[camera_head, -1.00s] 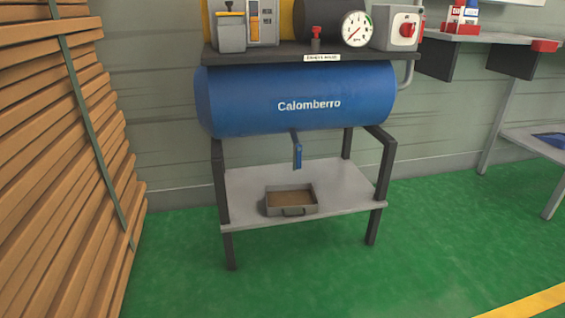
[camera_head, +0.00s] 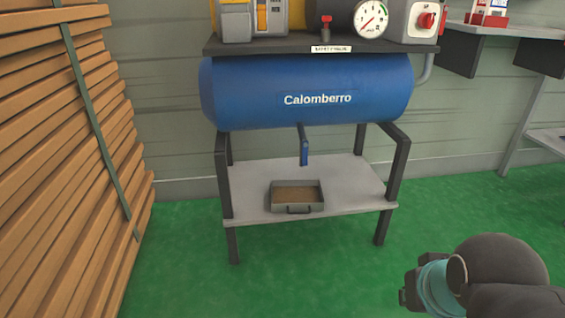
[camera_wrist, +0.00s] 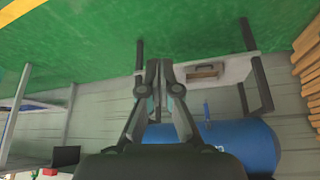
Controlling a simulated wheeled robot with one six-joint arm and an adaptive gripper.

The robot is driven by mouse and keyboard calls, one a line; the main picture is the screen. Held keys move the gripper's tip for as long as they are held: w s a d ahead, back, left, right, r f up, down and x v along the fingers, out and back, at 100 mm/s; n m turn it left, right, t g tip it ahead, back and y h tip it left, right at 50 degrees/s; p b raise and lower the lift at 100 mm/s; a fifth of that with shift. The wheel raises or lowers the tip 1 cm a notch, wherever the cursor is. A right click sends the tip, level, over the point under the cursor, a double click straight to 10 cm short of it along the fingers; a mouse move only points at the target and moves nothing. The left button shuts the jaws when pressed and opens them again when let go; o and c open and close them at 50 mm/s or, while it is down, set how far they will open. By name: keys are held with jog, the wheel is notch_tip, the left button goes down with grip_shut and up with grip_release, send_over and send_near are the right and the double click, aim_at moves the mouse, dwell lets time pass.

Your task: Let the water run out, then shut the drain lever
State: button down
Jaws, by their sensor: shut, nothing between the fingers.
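The blue tank marked Calomberro (camera_head: 315,85) lies level on a dark frame. Its blue drain lever (camera_head: 304,152) hangs straight down under the middle of the tank. A grey tray (camera_head: 297,207) with a brown inside sits on the shelf below, a little in front of the lever. No running water shows. In the wrist view, which is upside down, the tank (camera_wrist: 235,139), the lever (camera_wrist: 206,109) and the tray (camera_wrist: 203,76) appear beyond the fingers. My gripper (camera_wrist: 159,65) is shut and empty, apart from all of them. In the head view my arm is at the lower right.
The light shelf (camera_head: 345,180) stands between dark legs. Stacked timber (camera_head: 60,150) rises on the left. A pressure gauge (camera_head: 371,19) and a red switch (camera_head: 428,20) sit above the tank. Green floor (camera_head: 320,270) in front is clear.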

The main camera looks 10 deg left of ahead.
jog(key=shift+w, duration=0.1)
jog(key=w+a+n+t+p, duration=0.15)
jog(key=w+n, duration=0.25)
jog(key=w, duration=0.5)
jog(key=w+a+r+n+t+y, duration=0.1)
jog(key=w+a+n+t, duration=0.2)
jog(key=w, duration=0.7)
jog(key=w+n+t+p, duration=0.1)
jog(key=w+n+t, duration=0.1)
jog(key=w+n, duration=0.5)
jog(key=w+a+f+n+t+y, duration=0.1)
jog(key=w+a+f+n+y, duration=0.3)
jog(key=w+a+n, duration=0.1)
jog(key=w+a+f+n+t+y+p, duration=0.1)
jog(key=w+a+f+n+y, duration=0.3)
jog(key=w+a, duration=0.4)
jog(key=shift+w+a+n+y+p, duration=0.15)
jog(key=shift+a+n+y+p, duration=0.15)
jog(key=shift+a+n+y, duration=0.75)
jog(key=shift+w+d+f+t+h, duration=0.1)
jog(key=shift+d+t+h, duration=0.05)
jog(key=shift+t+h, duration=0.2)
